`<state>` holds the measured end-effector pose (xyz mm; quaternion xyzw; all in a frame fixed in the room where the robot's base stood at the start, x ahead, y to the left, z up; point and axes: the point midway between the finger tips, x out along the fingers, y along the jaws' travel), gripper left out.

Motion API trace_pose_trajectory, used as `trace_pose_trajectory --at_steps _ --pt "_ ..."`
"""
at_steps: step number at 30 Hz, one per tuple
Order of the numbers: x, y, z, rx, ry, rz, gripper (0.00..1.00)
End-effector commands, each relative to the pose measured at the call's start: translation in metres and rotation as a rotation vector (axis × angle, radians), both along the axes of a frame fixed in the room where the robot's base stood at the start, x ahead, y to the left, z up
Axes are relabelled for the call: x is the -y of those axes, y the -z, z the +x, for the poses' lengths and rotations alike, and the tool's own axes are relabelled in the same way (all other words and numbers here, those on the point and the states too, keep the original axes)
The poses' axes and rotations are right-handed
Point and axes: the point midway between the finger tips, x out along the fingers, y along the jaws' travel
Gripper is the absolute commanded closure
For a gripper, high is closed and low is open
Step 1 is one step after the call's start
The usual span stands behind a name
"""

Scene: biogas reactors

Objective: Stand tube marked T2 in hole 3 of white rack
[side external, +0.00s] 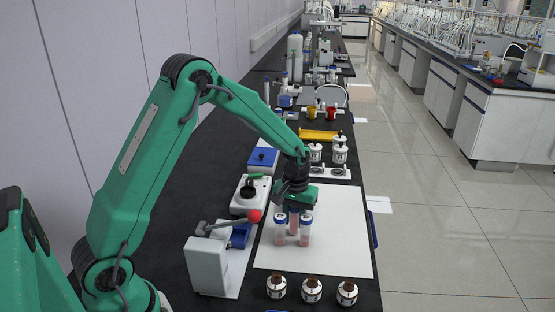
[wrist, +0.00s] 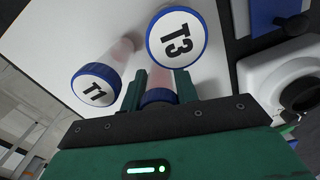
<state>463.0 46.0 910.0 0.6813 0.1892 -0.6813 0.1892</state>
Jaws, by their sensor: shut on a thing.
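Three blue-capped tubes with pinkish contents stand close together on the white sheet (side external: 345,230). In the wrist view one cap reads T1 (wrist: 96,88) and another reads T3 (wrist: 177,37). My gripper (side external: 296,203) is lowered at the rear tube. In the wrist view my gripper (wrist: 158,86) is shut on a blue-capped tube (wrist: 158,97). Its marking is hidden, but with the other two reading T1 and T3, I take it as T2. In the side view its body (side external: 293,218) shows between the two front tubes. I cannot make out a rack with numbered holes.
A white device with a red-knobbed lever (side external: 208,262) stands left of the sheet. Several labelled brown-topped jars (side external: 311,291) line the front. A white-and-black device (side external: 250,193) and a blue-topped box (side external: 263,160) stand at the left. The sheet's right part is clear.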

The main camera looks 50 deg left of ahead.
Motion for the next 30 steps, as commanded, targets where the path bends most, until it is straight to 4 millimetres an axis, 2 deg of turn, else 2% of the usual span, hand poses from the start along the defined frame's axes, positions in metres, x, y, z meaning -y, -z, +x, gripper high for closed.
trace_pose_trajectory --at_steps 12,13,16,30 --pt "0.0000 0.0036 0.0001 0.000 0.000 0.000 0.93" --pt "0.0000 0.0036 0.0001 0.000 0.000 0.000 0.66" --pt "-0.0001 0.0034 0.0001 0.000 0.000 0.000 0.48" --pt "0.0000 -0.0028 0.0004 0.001 0.000 0.000 0.48"
